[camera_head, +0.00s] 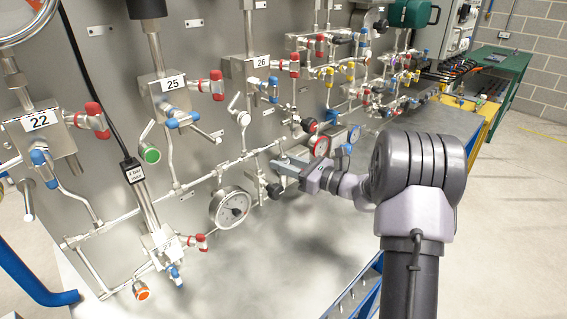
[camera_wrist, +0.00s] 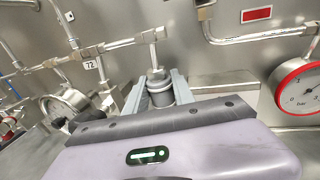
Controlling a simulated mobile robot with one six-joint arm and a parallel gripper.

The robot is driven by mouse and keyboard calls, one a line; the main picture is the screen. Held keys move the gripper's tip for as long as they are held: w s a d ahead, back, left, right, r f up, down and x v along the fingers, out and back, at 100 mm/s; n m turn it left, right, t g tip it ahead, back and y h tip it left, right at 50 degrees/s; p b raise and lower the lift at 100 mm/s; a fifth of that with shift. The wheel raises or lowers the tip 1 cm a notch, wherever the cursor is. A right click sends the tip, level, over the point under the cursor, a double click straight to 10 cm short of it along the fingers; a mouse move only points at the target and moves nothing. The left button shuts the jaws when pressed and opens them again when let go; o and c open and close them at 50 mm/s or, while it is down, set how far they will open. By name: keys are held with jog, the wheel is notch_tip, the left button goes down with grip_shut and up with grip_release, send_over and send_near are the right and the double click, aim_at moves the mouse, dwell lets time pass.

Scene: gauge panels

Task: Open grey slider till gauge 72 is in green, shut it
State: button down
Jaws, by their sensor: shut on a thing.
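My gripper (camera_wrist: 159,88) is shut on the grey slider (camera_wrist: 160,91), with one finger on each side of it, below a short vertical pipe. In the head view my gripper (camera_head: 284,168) reaches the panel from the right and hides the slider. The label 72 (camera_wrist: 90,65) is left of the slider in the wrist view. A steel-rimmed gauge (camera_wrist: 66,106) is below and left of this label, seen at a steep angle. It is the round white gauge (camera_head: 230,207) in the head view. Its needle and any green band cannot be read.
A red-rimmed gauge (camera_wrist: 303,88) is close on the right; it also shows in the head view (camera_head: 319,148). A black knob (camera_head: 275,190) sits just left of my gripper. Pipes and red and blue valves crowd the panel. The bench top (camera_head: 270,260) in front is clear.

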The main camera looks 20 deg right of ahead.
jog(key=shift+f, duration=0.1)
jog(key=shift+f+b, duration=0.8)
jog(key=shift+f, duration=0.8)
jog(key=shift+s, duration=0.1)
jog(key=c, duration=1.1)
grip_release()
jog(key=shift+o, duration=0.2)
jog(key=shift+r, duration=0.1)
jog(key=shift+r, duration=0.2)
